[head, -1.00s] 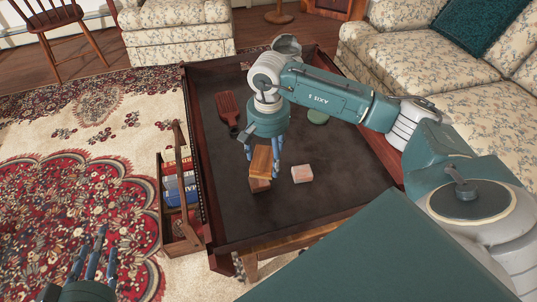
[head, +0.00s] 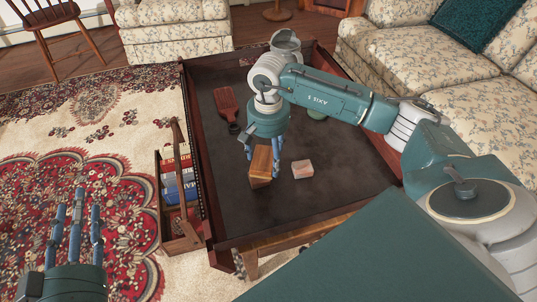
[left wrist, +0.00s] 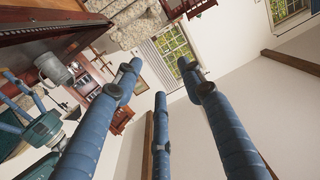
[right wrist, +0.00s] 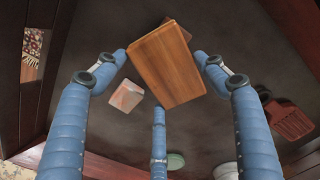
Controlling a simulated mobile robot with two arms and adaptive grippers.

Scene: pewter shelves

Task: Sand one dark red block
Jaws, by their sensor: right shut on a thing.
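A brown wooden block (head: 261,166) stands upright on the dark top of the low table, near its front; whether it touches the top is unclear. My right gripper (head: 263,160) is above it, fingers down, shut on it. In the right wrist view the block (right wrist: 167,64) sits between the blue fingers. A small block (head: 302,169) with a pale pinkish top and reddish side lies just to the right, apart from it. I cannot tell which block is the dark red one.
A dark red paddle-like tool (head: 227,105), a grey mug (head: 287,45) and a green round thing (head: 317,115) are farther back on the table (head: 345,165). A wooden rack (head: 181,234) with books stands at its left. A sofa (head: 425,55) is on the right. The table's right front is clear.

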